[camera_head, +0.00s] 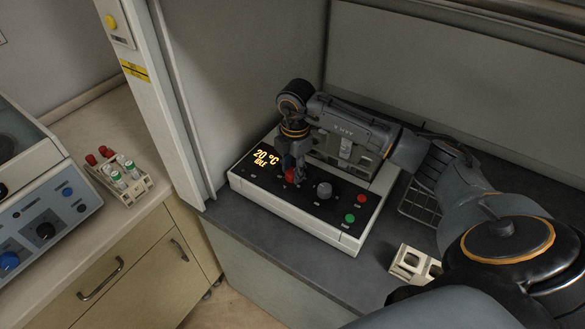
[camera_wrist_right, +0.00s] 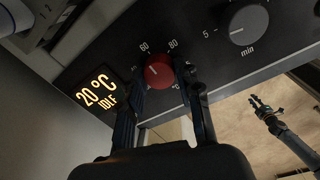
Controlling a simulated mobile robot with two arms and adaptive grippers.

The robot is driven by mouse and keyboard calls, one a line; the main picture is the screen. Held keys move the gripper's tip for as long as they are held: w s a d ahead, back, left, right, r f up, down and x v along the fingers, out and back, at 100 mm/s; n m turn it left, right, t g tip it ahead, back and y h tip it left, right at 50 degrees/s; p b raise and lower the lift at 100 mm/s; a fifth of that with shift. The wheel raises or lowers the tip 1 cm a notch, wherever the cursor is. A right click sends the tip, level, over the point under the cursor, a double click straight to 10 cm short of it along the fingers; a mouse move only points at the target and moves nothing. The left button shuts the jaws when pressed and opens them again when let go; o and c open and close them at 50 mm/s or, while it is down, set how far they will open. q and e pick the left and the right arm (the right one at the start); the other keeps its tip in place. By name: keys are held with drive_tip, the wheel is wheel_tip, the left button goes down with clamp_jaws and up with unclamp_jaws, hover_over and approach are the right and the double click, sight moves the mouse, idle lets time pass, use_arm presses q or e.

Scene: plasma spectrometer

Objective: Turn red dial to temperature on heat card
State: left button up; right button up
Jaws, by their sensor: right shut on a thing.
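Marks 60 and 80 show beside the dial. I see no heat card. A dark gripper (camera_wrist_right: 268,108), likely my left one, hangs over the floor in the right wrist view.
A grey knob (camera_head: 324,189) marked min is right of the dial, with red and green buttons (camera_head: 350,218) beyond. A cream holder (camera_head: 412,262) stands on the dark bench. A rack with capped tubes (camera_head: 120,175) is on the left counter. A side wall rises left of the device.

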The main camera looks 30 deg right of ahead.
drive_tip(key=shift+d, duration=0.1)
idle(0.3)
drive_tip(key=o, duration=1.2)
drive_tip(key=shift+c, duration=0.2)
drive_tip(key=shift+r, duration=0.1)
wheel_tip(320, 180, up, 12)
drive_tip(key=shift+s, duration=0.35)
